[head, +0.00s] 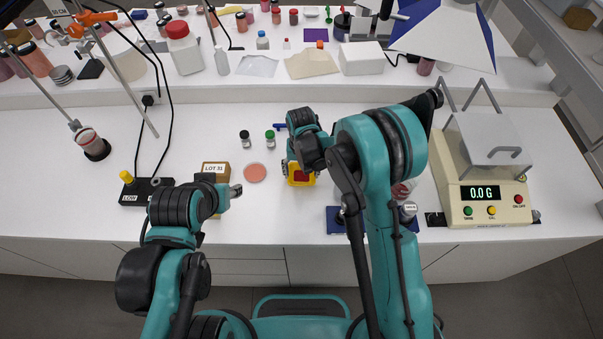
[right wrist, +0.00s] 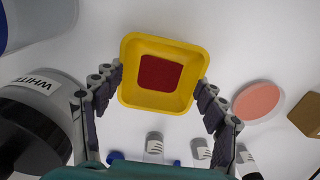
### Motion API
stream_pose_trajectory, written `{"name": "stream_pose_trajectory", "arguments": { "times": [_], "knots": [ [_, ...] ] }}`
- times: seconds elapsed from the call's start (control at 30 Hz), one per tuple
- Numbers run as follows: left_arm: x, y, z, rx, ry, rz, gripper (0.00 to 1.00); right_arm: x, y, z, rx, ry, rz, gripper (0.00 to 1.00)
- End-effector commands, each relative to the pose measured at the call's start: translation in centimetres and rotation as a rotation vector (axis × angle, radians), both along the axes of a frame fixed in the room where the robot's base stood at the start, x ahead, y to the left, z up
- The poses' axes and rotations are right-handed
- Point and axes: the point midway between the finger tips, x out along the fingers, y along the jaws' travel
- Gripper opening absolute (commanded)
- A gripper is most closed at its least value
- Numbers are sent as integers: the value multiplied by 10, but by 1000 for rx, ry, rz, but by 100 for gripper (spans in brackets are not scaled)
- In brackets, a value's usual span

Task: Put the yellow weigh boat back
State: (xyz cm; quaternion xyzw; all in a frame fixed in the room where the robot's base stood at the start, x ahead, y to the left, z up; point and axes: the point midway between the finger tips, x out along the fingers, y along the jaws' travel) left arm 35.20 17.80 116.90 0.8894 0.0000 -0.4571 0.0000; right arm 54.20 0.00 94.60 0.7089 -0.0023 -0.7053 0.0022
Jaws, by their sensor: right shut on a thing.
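The yellow weigh boat (right wrist: 130,92) is a small square dish with a dark red patch (right wrist: 160,73) in its middle. In the right wrist view my right gripper (right wrist: 161,82) has its fingers on two opposite sides of it. In the head view the boat (head: 301,181) shows only in part below my right gripper (head: 299,170), above the white bench. I cannot tell how high it is. My left gripper (head: 236,190) is beside the LOT 31 box (head: 215,167), and its jaws are too small to read.
A pink disc (head: 255,172) lies left of the boat, with two small vials (head: 245,138) (head: 270,138) behind it. A balance (head: 490,205) reading 0.0 g stands at the right. A jar labelled WHITE (right wrist: 40,88) is close to my right gripper.

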Motion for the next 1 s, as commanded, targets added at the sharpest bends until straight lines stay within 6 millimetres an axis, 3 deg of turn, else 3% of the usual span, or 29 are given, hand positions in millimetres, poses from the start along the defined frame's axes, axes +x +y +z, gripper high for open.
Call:
{"name": "stream_pose_trajectory", "arguments": {
  "times": [0.43, 0.47, 0.5, 0.53, 0.87, 1.0],
  "knots": [
    [0, 0, -7, 0, 0, 0, 40, 0, 0, -12, 0, 0, 0, 56],
    [0, 0, -5, 0, 0, 0, 40, 0, 0, -11, 0, 0, 0, 79],
    [0, 0, -5, 0, 0, 0, 40, 0, 0, -10, 0, 0, 0, 90],
    [0, 0, -5, 0, 0, 0, 40, 0, 0, -10, 0, 0, 0, 92],
    [0, 0, -4, 0, 0, 0, 40, 0, 0, -9, 0, 0, 0, 92],
    [0, 0, 1, 0, 0, 0, 40, 0, 0, 3, 0, 0, 0, 92]
  ]
}}
